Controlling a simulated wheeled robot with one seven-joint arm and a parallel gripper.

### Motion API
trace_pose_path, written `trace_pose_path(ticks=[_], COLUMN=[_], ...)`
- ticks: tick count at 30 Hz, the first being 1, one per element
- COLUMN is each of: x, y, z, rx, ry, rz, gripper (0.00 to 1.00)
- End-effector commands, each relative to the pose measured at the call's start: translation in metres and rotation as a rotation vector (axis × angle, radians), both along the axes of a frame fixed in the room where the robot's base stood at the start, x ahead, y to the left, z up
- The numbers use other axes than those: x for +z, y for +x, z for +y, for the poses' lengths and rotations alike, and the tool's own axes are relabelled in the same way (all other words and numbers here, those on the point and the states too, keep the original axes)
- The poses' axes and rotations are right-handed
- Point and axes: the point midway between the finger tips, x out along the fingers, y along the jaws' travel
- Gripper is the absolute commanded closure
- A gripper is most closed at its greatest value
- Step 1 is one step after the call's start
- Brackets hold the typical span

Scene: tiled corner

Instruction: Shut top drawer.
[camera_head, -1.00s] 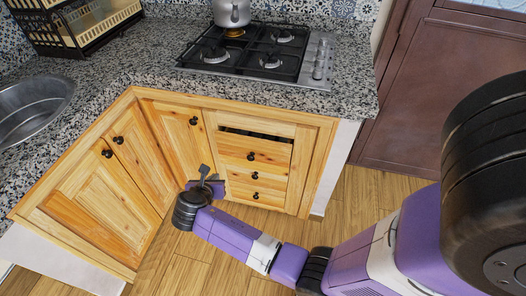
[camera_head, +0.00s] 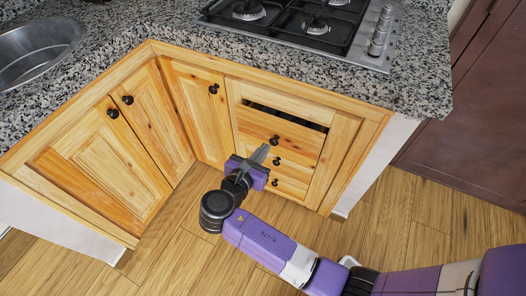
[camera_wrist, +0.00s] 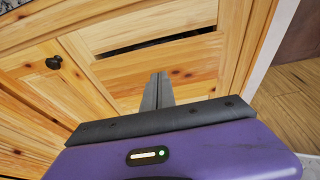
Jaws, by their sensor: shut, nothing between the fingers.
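The top drawer (camera_head: 301,139) has a wooden front with a black knob (camera_head: 275,140). A dark gap (camera_head: 285,112) shows along its upper edge, so it stands slightly open. My gripper (camera_head: 263,150) is shut and empty. Its fingertips are in front of the drawer stack, near the top drawer's knob in the head view. In the wrist view the shut fingers (camera_wrist: 161,78) point at the drawer front (camera_wrist: 185,62), below the dark gap (camera_wrist: 155,44). The fingers hide the knob there. I cannot tell whether they touch the front.
Lower drawers (camera_head: 292,172) sit under the top one. A cabinet door (camera_head: 200,110) is left of the stack, with more doors (camera_head: 95,155) further left. The granite counter (camera_head: 150,70) overhangs above and holds the stove (camera_head: 310,25). Wooden floor (camera_head: 400,230) is clear on the right.

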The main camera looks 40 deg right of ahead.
Motion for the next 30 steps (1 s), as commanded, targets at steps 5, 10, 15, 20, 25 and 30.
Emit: trace_pose_path(ticks=[5,10,15,20,25,30], x=[-0.013,-0.02,-0.02,-0.019,-0.019,-0.019], y=[0.011,0.022,0.03,0.033,0.034,0.034], z=[-0.034,-0.062,-0.082,-0.091,-0.092,-0.092], rx=[-0.004,-0.003,-0.001,0.001,0.001,0.001], ry=[0.001,0.001,0.002,0.001,0.001,0.001], rz=[0.0,-0.001,0.0,0.0,0.001,0.001], gripper=[1.0,1.0,1.0,1.0,1.0,1.0])
